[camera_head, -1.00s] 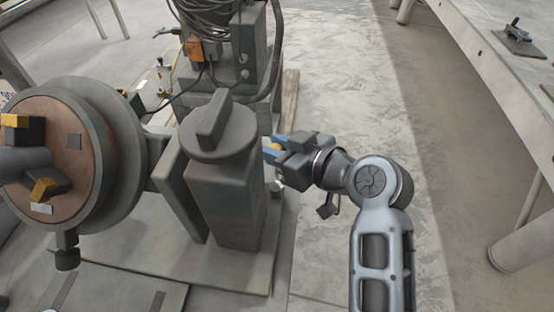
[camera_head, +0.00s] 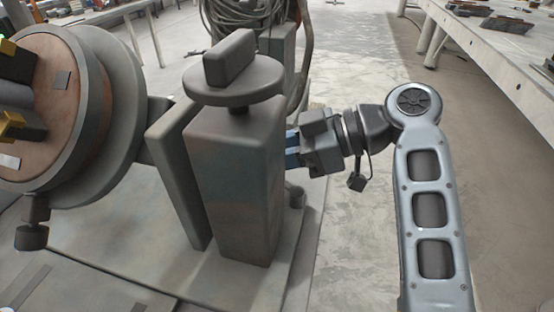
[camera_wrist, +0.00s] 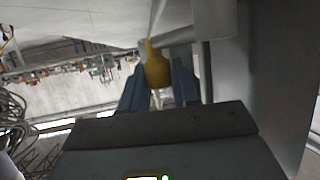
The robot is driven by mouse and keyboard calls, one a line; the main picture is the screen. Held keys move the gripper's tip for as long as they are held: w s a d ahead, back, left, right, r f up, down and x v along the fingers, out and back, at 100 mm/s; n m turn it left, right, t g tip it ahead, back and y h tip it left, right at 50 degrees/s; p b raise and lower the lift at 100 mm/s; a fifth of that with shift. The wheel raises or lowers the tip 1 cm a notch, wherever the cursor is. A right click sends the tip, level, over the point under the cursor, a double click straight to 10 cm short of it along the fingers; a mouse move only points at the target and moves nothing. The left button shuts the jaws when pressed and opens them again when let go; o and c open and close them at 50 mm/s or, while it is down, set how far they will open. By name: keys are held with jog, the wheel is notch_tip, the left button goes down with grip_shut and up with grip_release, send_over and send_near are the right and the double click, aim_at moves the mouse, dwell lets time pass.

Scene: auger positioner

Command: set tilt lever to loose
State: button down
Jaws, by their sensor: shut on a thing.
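The positioner's grey upright post (camera_head: 236,180) stands in the middle of the head view, with a round knob (camera_head: 232,72) on top. My gripper (camera_head: 294,148) reaches in from the right behind the post, and its fingertips are partly hidden there. In the wrist view a yellow lever grip (camera_wrist: 156,66) sits between the two blue fingers of my gripper (camera_wrist: 158,86), which are shut on it. The lever's shaft runs up from the grip toward a grey part. The lever's mount is hidden from the head view by the post.
The round faceplate (camera_head: 75,105) with yellow-tipped jaws is at the left. Coiled cables (camera_head: 245,18) hang on a box behind the post. A long workbench (camera_head: 500,50) with parts runs along the right.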

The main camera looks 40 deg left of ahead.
jog(key=shift+s+n+g+h, duration=0.25)
jog(key=shift+n+g+h, duration=0.15)
jog(key=shift+n+g, duration=0.1)
jog(key=shift+s+a+b, duration=0.1)
jog(key=shift+b, duration=0.2)
jog(key=c, duration=0.9)
grip_release()
jog(key=v, duration=0.8)
